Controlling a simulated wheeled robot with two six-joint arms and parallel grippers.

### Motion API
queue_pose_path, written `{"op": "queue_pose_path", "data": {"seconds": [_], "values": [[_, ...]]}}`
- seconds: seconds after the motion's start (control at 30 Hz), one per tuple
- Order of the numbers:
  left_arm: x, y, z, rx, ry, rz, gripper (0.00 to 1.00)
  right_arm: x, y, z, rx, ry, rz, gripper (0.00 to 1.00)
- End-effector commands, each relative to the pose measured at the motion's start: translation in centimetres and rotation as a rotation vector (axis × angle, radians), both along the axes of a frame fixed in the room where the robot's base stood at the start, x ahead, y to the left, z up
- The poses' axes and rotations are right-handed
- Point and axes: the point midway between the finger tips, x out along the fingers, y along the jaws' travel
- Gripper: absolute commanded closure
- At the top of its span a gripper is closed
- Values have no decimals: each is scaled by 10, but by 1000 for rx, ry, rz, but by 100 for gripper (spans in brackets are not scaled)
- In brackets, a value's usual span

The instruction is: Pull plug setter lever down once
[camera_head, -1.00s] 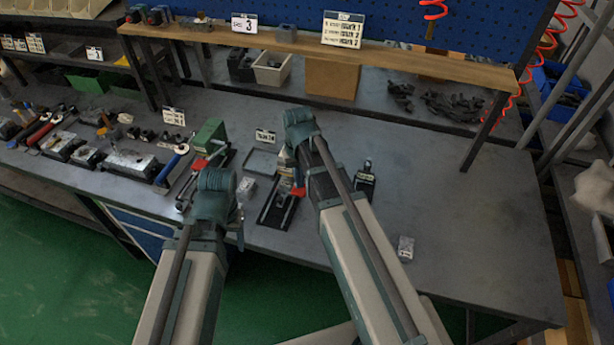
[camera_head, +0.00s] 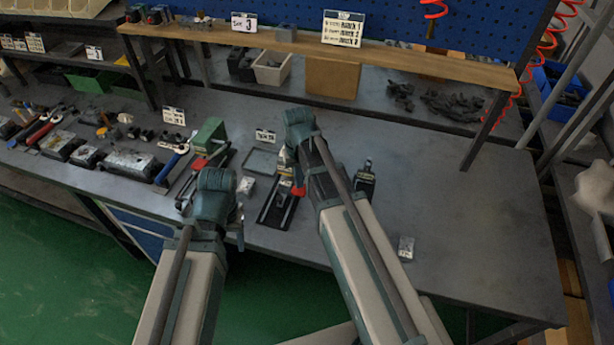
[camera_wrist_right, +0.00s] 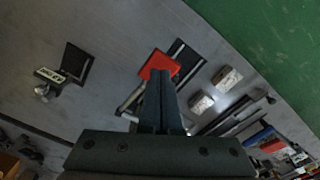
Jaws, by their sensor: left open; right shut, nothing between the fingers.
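The plug setter has a narrow black base (camera_head: 275,212) near the bench's front edge, left of my right forearm in the head view. Its lever ends in a red handle (camera_head: 298,191). The red handle (camera_wrist_right: 158,65) also shows in the right wrist view, right at my fingertips. My right gripper (camera_wrist_right: 161,78) is shut with nothing between its fingers; they overlap the handle, and I cannot tell whether they touch it. My left gripper (camera_head: 214,192) is open and empty over the front edge, left of the plug setter. Its fingers are mostly hidden by the wrist.
A green press-like tool (camera_head: 209,135) stands left of the plug setter. A grey tray (camera_head: 262,162) lies behind it. A small metal block (camera_head: 246,185) sits between the grippers, another (camera_head: 406,248) lies right. A second black device (camera_head: 365,181) stands behind my right forearm.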

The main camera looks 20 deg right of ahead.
Motion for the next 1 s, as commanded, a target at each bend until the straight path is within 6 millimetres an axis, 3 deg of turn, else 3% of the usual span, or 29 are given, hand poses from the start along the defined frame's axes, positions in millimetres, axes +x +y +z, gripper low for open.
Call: {"op": "queue_pose_path", "data": {"seconds": [1.0], "values": [[0,0,-71,1,0,-4,38,1,0,-71,-1,-2,0,100]]}}
